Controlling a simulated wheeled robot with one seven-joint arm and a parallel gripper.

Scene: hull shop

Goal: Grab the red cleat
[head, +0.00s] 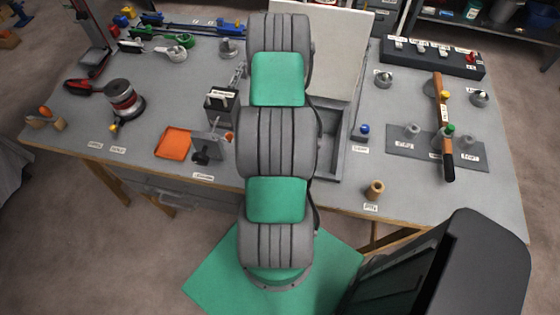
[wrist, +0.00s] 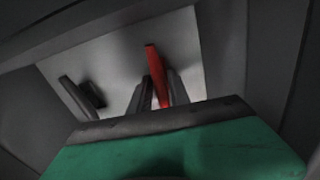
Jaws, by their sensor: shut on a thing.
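The red cleat (wrist: 156,74) shows in the wrist view as a narrow upright red piece. My gripper (wrist: 160,92) is shut on it, with dark grey fingers on either side of its lower part. The cleat's lower end is hidden between the fingers and behind my green wrist cover. In the head view my arm covers the middle of the bench, and both the gripper and the cleat are hidden behind it.
Dark walls enclose the view. On the bench are an orange tray (head: 172,143), a large white panel (head: 345,45), and a long wooden-and-black tool (head: 442,115).

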